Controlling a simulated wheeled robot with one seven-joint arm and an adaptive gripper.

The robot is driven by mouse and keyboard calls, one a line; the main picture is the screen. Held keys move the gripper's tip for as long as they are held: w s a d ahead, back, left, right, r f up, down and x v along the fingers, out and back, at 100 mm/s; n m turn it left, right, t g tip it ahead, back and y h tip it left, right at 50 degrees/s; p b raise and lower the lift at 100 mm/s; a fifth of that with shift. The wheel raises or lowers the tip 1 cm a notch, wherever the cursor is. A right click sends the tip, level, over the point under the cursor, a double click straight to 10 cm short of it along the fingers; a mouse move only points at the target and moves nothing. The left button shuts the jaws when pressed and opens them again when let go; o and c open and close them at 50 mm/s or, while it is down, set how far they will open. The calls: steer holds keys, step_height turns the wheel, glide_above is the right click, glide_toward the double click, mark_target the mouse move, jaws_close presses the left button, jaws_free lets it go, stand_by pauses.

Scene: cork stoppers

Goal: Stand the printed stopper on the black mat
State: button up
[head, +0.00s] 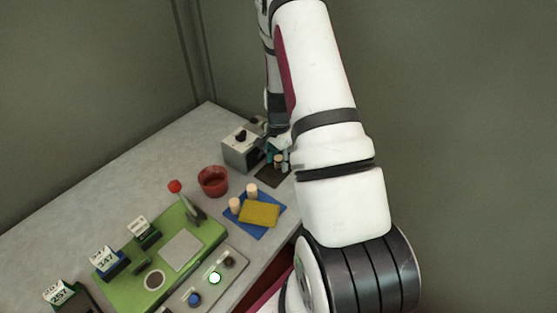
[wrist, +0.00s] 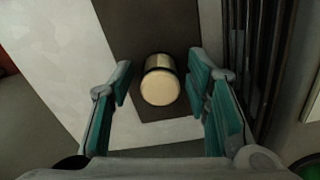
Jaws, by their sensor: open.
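A pale cork stopper (wrist: 160,86) with a dark band near one end is on the black mat (wrist: 150,25). It looks upright, seen from above at a slant. My gripper (wrist: 163,88) is open, with a teal-padded finger on each side of the stopper and a gap on both sides. In the head view the stopper (head: 279,160) shows small between the fingers of my gripper (head: 277,156), above the bare part of the black mat (head: 272,177). My arm covers part of that area, and the stopper's base is hard to see.
A grey box (head: 240,152) stands just left of my gripper. A red cup (head: 213,182) is nearer. A green machine (head: 200,240) with a red-knobbed lever (head: 175,187) stands at the front.

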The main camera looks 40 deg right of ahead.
mark_target(278, 157)
step_height(278, 157, up, 12)
steer(key=b, duration=0.2)
steer(key=a+r+n+t, duration=0.2)
steer(key=a+r+n, duration=0.3)
steer(key=a+r, duration=0.5)
steer(key=s+a+r+n+t, duration=0.3)
steer(key=s+a+r+n, duration=1.1)
steer(key=a, duration=0.3)
steer(key=shift+s+a+r+t, duration=0.3)
steer(key=shift+s+a+r, duration=0.1)
steer(key=shift+s+r, duration=0.35)
steer(key=shift+w, duration=0.1)
